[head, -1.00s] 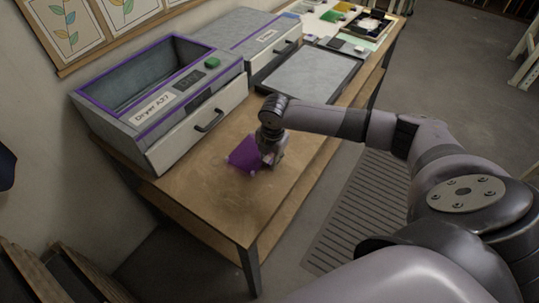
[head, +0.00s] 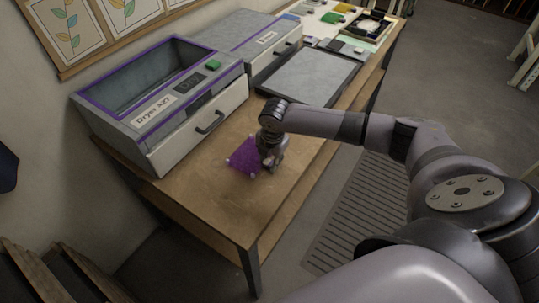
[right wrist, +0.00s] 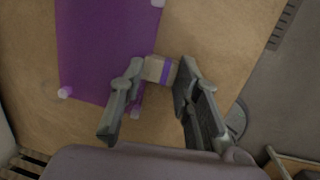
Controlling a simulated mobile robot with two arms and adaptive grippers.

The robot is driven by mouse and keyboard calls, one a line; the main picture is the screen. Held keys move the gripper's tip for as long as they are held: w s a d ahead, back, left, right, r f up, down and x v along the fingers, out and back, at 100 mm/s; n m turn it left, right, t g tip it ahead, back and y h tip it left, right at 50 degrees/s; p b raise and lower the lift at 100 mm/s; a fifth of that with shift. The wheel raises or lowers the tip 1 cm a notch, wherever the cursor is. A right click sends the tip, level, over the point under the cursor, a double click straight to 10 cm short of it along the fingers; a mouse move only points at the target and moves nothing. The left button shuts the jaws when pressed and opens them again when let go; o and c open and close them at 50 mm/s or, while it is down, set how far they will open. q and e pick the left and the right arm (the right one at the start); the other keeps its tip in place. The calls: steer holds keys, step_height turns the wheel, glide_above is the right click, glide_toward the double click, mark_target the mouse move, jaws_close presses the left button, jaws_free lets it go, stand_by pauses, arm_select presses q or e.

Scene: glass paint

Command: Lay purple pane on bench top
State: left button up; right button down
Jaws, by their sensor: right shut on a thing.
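The purple pane (head: 244,156) is a flat purple sheet with small pale feet at its corners. It is at the bench top (head: 215,205), in front of the dryer, and looks about level. Whether its feet touch the wood is hard to tell. In the right wrist view the pane (right wrist: 105,45) shows with a pale tab (right wrist: 160,70) with a purple stripe at its edge. My right gripper (head: 270,164) points down at the pane's right side; its fingers (right wrist: 156,88) are shut on that tab. My left gripper is not in view.
The grey dryer (head: 150,118) with purple trim and a handled drawer stands behind the pane. A dark-framed grey tray (head: 310,78) lies further along the bench. Coloured pieces lie at the far end. Bare wood is free toward the near edge.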

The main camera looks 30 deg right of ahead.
steer(key=shift+f, duration=0.15)
stand_by(0.4)
steer(key=c, duration=1.1)
jaws_free()
steer(key=r+p, duration=0.3)
steer(key=r, duration=0.4)
steer(key=s+r+p, duration=0.1)
steer(key=r+p, duration=0.3)
steer(key=r, duration=0.3)
steer(key=s+r+p, duration=0.1)
steer(key=r+p, duration=0.2)
steer(key=r, duration=0.3)
steer(key=shift+a+r, duration=0.25)
steer(key=shift+r, duration=0.15)
